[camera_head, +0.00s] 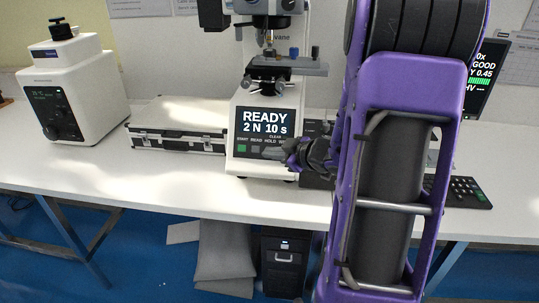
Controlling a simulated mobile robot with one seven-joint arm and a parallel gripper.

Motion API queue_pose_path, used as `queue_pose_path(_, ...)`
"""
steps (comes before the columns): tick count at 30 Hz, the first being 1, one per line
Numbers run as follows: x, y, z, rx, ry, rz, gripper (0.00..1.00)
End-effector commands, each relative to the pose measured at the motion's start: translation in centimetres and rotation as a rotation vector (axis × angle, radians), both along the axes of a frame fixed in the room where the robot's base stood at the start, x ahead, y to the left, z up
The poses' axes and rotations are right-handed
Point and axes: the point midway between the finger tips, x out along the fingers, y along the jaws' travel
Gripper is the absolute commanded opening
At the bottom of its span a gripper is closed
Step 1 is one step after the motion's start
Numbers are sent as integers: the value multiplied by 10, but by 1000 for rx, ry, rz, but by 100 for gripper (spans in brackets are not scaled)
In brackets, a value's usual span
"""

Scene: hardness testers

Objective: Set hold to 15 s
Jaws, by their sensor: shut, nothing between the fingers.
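The hardness tester (234,158) stands on the bench in the middle of the view. Its screen (265,122) reads "READY 2 N 10 s". Below the screen is a row of labels, START, READ, HOLD and more, with a green button (242,148) at the left end and grey buttons beside it. My gripper (282,151) is shut and empty, its tip at the front of the tester's button row. It covers the right part of the row, so the button under HOLD is hard to make out. Whether the tip touches a button I cannot tell.
A white machine (90,85) with a dark screen and a silver case (178,128) stand at the left. A keyboard (463,192) and a dark monitor (489,75) are at the right, partly behind my arm. The bench front (150,180) is clear.

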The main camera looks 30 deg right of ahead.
Motion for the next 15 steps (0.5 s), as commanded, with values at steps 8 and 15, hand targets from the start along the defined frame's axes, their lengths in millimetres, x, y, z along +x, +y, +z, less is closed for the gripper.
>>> queue_pose_path(8,12,-8,-8,0,0,0,0)
queue_pose_path(15,13,-8,-8,0,0,0,0)
